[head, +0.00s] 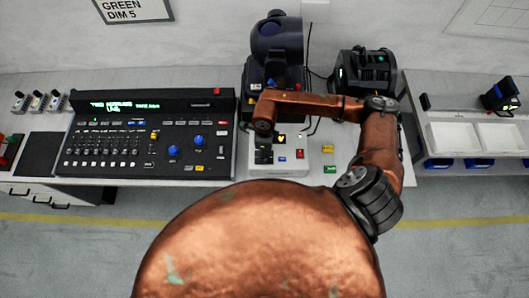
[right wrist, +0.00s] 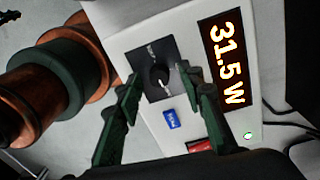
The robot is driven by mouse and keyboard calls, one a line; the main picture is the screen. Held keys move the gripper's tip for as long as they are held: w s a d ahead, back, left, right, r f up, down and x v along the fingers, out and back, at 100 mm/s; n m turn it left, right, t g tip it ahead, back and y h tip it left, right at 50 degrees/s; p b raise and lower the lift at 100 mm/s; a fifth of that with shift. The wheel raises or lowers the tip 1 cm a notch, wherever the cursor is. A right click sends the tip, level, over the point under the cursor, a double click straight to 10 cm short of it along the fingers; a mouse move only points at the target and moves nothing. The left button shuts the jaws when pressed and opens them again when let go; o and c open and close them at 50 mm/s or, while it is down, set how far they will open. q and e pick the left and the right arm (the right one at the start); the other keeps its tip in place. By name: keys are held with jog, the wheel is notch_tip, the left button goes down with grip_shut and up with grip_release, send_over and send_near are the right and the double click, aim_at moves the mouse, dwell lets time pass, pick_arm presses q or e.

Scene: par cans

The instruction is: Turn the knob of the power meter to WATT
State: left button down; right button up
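The power meter (head: 289,170) is a pale box on the table in the head view, partly hidden by my right arm. My right gripper (right wrist: 159,73) is open, with one green finger on each side of the knob. I cannot tell whether the fingers touch it. A blue button (right wrist: 171,119) and a red button (right wrist: 197,145) are on the same face. My left gripper is not in view.
A black control console (head: 150,135) stands left of the meter. A dark stage lamp (head: 277,45) and another black device (head: 363,72) stand behind. Small yellow (head: 328,149) and green (head: 330,169) blocks lie to the right. White trays (head: 455,136) are on the far-right bench.

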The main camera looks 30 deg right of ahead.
jog(key=c, duration=0.9)
grip_shut()
jog(key=shift+m+b, duration=0.35)
jog(key=shift+m, duration=0.25)
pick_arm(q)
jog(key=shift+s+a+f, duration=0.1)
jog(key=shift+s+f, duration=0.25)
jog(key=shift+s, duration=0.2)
